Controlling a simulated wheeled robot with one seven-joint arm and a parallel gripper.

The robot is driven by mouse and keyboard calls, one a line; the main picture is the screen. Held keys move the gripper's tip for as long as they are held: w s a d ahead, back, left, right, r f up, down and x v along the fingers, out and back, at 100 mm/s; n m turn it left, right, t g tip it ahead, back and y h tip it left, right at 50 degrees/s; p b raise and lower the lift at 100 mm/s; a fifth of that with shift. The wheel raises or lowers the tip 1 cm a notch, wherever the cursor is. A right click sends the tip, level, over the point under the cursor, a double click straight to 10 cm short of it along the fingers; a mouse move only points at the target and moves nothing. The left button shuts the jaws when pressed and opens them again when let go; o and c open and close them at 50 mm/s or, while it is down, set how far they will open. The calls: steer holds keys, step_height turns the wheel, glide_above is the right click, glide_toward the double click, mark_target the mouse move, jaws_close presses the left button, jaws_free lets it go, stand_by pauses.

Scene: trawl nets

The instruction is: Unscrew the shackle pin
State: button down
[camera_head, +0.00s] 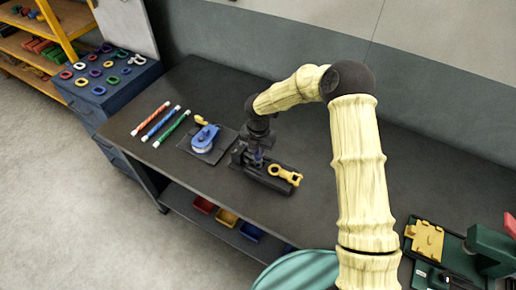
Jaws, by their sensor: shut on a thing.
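My gripper (257,150) points down over a dark fixture block (264,181) near the front edge of the dark workbench (310,222). Its jaws are shut on a small blue part (258,156) that stands at the fixture's back left; it appears to be the shackle pin. My gripper hides most of this part and whatever it sits in. A yellow shackle-like piece (285,175) with a round eye lies on the right part of the fixture.
Orange, blue and green rods (162,125) lie further left. A dark green vise (490,250) is at the right. Bare bench lies behind my arm. Coloured bins (227,217) sit below.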

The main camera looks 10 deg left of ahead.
steer(key=n, duration=0.1)
steer(key=n+p, duration=0.1)
steer(key=n, duration=0.3)
steer(key=shift+s+d+f+p, duration=0.1)
steer(key=shift+s+f+p, duration=0.1)
steer(key=shift+f+p, duration=0.1)
stand_by(0.4)
steer(key=c, duration=1.5)
jaws_free()
steer(key=shift+r, duration=0.1)
steer(key=shift+w+a, duration=0.15)
steer(key=shift+a, duration=0.05)
steer(key=shift+d+r, duration=0.1)
steer(key=shift+r, duration=0.05)
step_height(320, 180, up, 17)
steer(key=b, duration=0.3)
steer(key=shift+b, duration=0.3)
